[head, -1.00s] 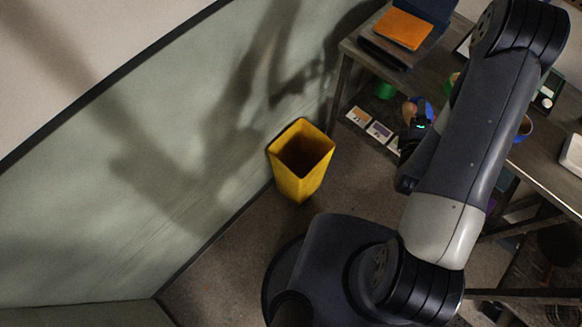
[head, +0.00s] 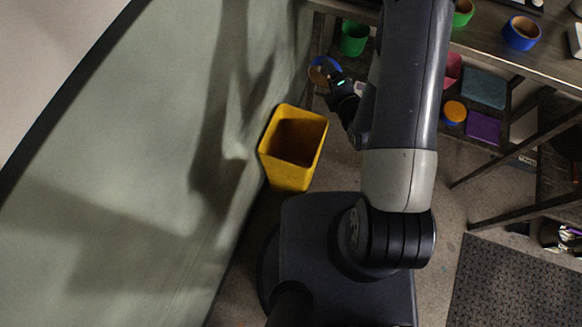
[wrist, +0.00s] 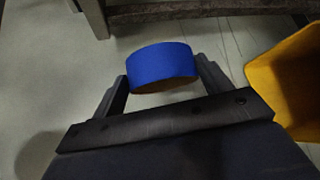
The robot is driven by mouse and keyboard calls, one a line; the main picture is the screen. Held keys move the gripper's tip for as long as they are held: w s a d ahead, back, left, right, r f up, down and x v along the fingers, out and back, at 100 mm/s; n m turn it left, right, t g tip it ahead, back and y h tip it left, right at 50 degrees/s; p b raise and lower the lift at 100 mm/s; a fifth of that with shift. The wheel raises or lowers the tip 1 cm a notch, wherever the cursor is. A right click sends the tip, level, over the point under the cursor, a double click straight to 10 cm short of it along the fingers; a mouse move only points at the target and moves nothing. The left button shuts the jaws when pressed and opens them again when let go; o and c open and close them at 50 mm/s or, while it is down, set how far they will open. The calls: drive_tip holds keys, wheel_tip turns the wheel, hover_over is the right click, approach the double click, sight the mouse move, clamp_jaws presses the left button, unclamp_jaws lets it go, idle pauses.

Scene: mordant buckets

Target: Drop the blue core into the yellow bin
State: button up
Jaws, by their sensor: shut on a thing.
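The blue core (wrist: 162,62) is a short blue cylinder with a tan inside. It sits between the two fingers of my gripper (wrist: 161,80) in the wrist view, held off the floor. In the head view my gripper (head: 334,79) shows small, with the core (head: 319,67) at its tip, partly hidden by it. The yellow bin (head: 290,173) stands upright and open on the floor beside the wall. In the head picture the held core is above and to the right of the bin's mouth. The bin (wrist: 291,82) also shows at the right of the wrist view, apart from the core.
A table (head: 483,43) stands at the upper right, with another blue ring-shaped piece (head: 522,34) and a green one (head: 463,13) on it. A green pot (head: 354,38) and coloured pieces are lower down. The pale wall (head: 150,165) closes the left side.

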drive_tip(key=s+a+f+n+g+y+b, duration=0.1)
drive_tip(key=a+f+n+y+b, duration=0.1)
drive_tip(key=f+b, duration=0.7)
drive_tip(key=s+a+f+n+g+y+b, duration=0.1)
drive_tip(key=a+f+n+y+b, duration=0.1)
drive_tip(key=f+b, duration=0.7)
drive_tip(key=shift+s+a+f+n+g+y, duration=0.4)
drive_tip(key=shift+a+f, duration=0.4)
drive_tip(key=shift+f, duration=1.35)
drive_tip(key=shift+w, duration=0.1)
drive_tip(key=o, duration=1)
drive_tip(key=shift+o, duration=0.2)
drive_tip(key=v, duration=1)
drive_tip(key=shift+s+d, duration=0.3)
